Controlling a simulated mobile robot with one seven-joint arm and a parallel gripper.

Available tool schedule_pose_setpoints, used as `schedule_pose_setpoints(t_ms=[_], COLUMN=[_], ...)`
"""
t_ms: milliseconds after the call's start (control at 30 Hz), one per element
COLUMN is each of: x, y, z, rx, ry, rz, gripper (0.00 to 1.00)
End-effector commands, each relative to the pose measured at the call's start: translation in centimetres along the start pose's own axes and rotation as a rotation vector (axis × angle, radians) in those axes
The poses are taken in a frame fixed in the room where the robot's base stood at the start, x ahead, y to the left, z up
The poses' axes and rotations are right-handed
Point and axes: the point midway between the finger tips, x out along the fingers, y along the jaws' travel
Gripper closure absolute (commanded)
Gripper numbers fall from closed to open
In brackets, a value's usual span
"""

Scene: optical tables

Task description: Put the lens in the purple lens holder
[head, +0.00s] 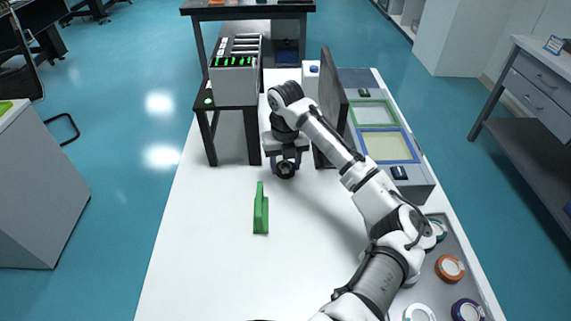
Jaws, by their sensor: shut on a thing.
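My gripper (286,156) is over the white table, in front of the dark shelf stand. It is shut on a small dark ring-shaped piece (285,171), which looks like the lens in its mount. The ring is held at the fingertips; whether it touches the table is hard to tell.
A grey tray (448,232) at the right edge holds several coloured round pieces, including an orange one (450,268). An instrument with framed panels (388,145) and a dark upright screen (333,105) stands back right. A rack (235,80) stands back left. The table's left front is clear.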

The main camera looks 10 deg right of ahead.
Motion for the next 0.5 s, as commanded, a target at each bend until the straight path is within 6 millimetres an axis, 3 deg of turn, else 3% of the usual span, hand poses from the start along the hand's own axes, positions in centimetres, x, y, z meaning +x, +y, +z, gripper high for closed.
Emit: schedule_pose_setpoints(t_ms=[100, 433, 467, 500], x=[1.1, 1.6, 1.6, 1.5], y=[0.0, 0.0, 0.0, 0.0], z=[0.0, 0.0, 0.0, 0.0], rx=[0.000, 0.000, 0.000, 0.000], ry=[0.000, -0.001, -0.001, -0.001], rz=[0.000, 0.001, 0.000, 0.000], gripper=[0.75, 0.75, 0.50, 0.45])
